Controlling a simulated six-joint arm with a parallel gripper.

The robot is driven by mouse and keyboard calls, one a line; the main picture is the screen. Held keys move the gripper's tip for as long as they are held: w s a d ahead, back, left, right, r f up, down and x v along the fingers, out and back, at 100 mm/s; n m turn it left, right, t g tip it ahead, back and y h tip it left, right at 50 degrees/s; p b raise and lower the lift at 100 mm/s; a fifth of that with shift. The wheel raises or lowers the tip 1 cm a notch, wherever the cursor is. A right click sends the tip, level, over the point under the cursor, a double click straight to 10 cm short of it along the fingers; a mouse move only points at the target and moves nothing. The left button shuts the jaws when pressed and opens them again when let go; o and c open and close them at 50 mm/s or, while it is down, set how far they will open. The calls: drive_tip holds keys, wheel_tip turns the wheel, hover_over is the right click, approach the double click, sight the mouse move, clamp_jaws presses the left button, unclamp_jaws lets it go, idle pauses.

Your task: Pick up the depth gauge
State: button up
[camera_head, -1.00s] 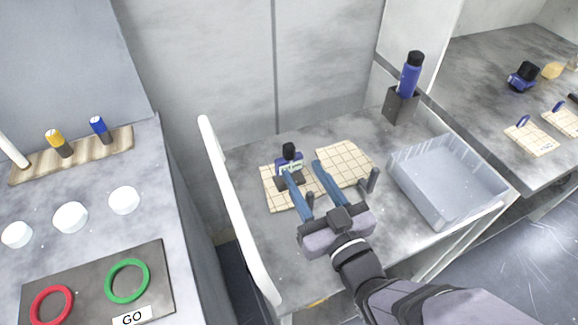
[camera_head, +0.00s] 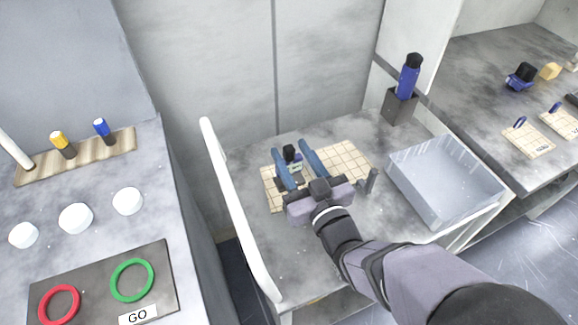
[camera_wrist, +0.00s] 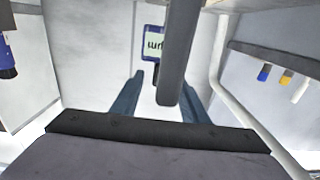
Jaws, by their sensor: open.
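The depth gauge is a small blue device with a black top and a pale display (camera_head: 295,163). It stands upright on the left grid-patterned mat (camera_head: 270,198) in the head view. In the wrist view its blue-framed display (camera_wrist: 154,44) shows beyond the fingers, partly hidden by a dark bar. My gripper (camera_head: 288,146) is open, with its two blue fingers on either side of the gauge in the head view. The wrist view also shows the open fingers (camera_wrist: 160,90) with nothing held between them. I cannot tell whether a finger touches the gauge; its lower part is mostly hidden.
A second grid mat (camera_head: 350,158) lies to the right, with a dark post (camera_head: 372,180) near it. A clear bin (camera_head: 440,205) stands at the right, and a grey holder (camera_head: 399,106) with a blue bottle (camera_head: 409,78) behind. A white rail (camera_head: 237,210) edges the bench's left side.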

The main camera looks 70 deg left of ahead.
clamp_jaws()
drive_tip(key=shift+r, duration=0.1)
wheel_tip(320, 180, up, 10)
drive_tip(key=w+d+f+m+t+p, duration=0.1)
drive_tip(key=w+t, duration=0.1)
drive_tip(key=w, duration=0.8)
drive_tip(key=w+d+f+m+t, duration=0.2)
drive_tip(key=w, duration=0.7)
drive_tip(key=shift+s+a+r+n+g, duration=0.75)
drive_tip(key=shift+s+g, duration=0.15)
drive_tip(key=shift+g, duration=0.1)
drive_tip(key=shift+s+a+r+n+g, duration=0.75)
drive_tip(key=shift+s+g, duration=0.1)
drive_tip(key=shift+g, duration=0.15)
